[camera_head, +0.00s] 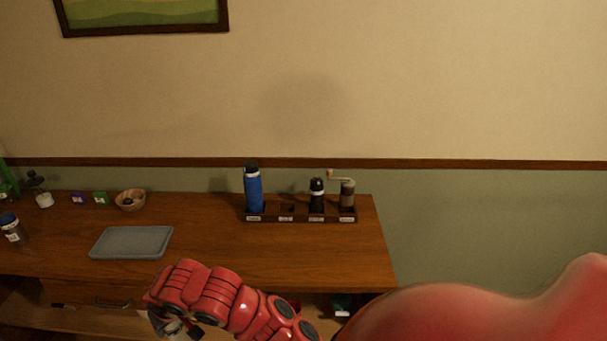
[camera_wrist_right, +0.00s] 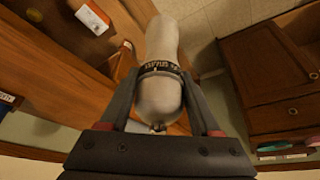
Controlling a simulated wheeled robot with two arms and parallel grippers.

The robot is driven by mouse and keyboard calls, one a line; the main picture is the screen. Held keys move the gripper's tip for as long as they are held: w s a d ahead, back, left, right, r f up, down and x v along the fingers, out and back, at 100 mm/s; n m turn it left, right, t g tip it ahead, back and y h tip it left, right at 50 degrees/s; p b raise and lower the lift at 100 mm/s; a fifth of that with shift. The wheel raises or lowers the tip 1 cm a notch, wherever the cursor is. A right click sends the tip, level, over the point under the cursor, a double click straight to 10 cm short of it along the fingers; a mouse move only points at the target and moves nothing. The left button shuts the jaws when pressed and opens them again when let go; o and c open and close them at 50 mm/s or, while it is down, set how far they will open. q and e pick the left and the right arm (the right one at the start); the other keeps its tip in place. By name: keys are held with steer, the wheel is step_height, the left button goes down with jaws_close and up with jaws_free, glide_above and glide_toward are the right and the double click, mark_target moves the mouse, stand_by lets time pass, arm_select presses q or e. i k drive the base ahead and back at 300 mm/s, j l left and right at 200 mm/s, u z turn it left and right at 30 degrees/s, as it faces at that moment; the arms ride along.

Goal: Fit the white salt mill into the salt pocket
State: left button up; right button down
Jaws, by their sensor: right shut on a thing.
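The white salt mill (camera_wrist_right: 162,98), with a dark lettered band around its middle, is between the fingers of my right gripper (camera_wrist_right: 157,72) in the right wrist view. The gripper is shut on it. In the head view my right gripper (camera_head: 178,328) is low at the bottom edge, in front of the counter, and the mill cannot be made out there. A dark rack (camera_head: 265,217) stands at the back right of the counter. Its second pocket from the left (camera_head: 286,208) looks empty. The pocket labels are too small to read. My left gripper is not in view.
The rack holds a blue bottle (camera_head: 254,192), a black mill (camera_head: 317,196) and a grinder with a crank (camera_head: 347,195). A grey tray (camera_head: 131,242) and a wooden bowl (camera_head: 130,200) are to the left. The counter (camera_head: 215,250) between tray and rack is clear.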

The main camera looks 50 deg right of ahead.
mark_target(286, 223)
steer(key=k+z, duration=0.1)
steer(key=z, duration=1.55)
